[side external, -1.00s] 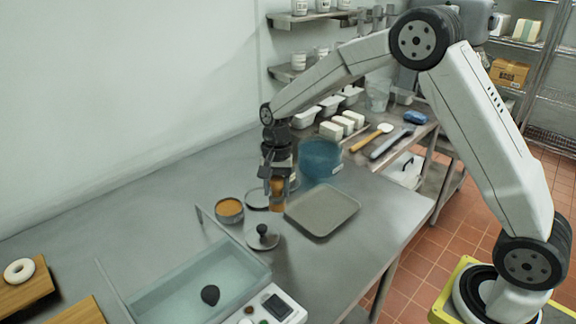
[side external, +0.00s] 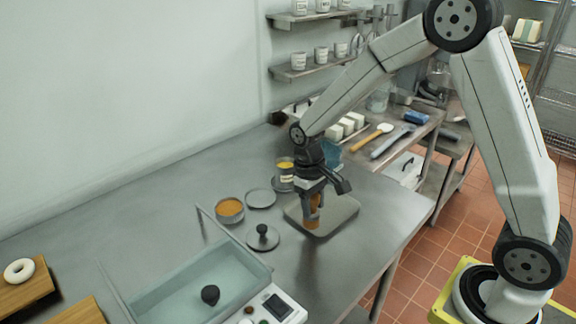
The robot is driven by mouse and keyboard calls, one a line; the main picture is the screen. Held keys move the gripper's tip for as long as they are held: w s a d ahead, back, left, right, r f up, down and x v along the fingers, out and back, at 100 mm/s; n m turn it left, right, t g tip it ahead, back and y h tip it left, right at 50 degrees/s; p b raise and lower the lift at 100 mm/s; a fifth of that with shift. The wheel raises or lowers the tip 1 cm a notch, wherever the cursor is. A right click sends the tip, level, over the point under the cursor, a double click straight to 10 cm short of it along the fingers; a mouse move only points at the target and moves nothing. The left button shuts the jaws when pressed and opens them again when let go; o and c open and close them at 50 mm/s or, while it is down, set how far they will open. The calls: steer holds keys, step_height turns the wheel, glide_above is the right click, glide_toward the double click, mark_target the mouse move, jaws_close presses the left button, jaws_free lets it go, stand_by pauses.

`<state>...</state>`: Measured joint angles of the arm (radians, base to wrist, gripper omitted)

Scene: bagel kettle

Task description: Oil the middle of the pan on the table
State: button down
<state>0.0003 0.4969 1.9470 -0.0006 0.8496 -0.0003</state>
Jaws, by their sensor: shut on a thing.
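The pan (side external: 344,209) is a shallow grey rectangular tray lying flat on the steel table. My gripper (side external: 312,212) is above the pan's left-middle part, pointing down. It is shut on an orange-brown object (side external: 312,222), which looks like a brush handle or similar tool. The lower end of this object is low over the pan; I cannot tell whether it touches the surface. A small container with yellow contents (side external: 285,164), possibly the oil, stands behind and left of my gripper. No oil is clearly visible on the pan.
A round tin of orange-brown contents (side external: 230,209), a flat grey disc (side external: 260,198) and a knobbed lid (side external: 262,238) lie left of the pan. A water-filled basin (side external: 165,298) is at the front left. A blue tub (side external: 333,153) stands behind my gripper.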

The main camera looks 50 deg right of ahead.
steer(key=shift+w+d+r, duration=1.55)
steer(key=shift+d+r, duration=0.2)
steer(key=shift+r, duration=0.45)
steer(key=shift+f, duration=3.2)
steer(key=shift+d+f, duration=0.65)
steer(key=shift+f, duration=0.1)
steer(key=shift+s+d, duration=0.15)
steer(key=shift+d, duration=2.2)
steer(key=shift+s+d, duration=0.1)
steer(key=shift+d, duration=2.25)
steer(key=shift+w+a, duration=0.15)
steer(key=shift+a, duration=2.6)
steer(key=shift+w+a, duration=0.1)
steer(key=shift+a, duration=2.65)
steer(key=shift+w+d, duration=0.15)
steer(key=shift+w, duration=0.25)
steer(key=shift+w+d, duration=0.15)
steer(key=shift+d, duration=0.1)
steer(key=shift+s+d, duration=0.2)
steer(key=shift+d, duration=4.85)
steer(key=shift+w+a, duration=0.2)
steer(key=shift+a, duration=5.25)
step_height(320, 180, up, 8)
steer(key=shift+d, duration=0.15)
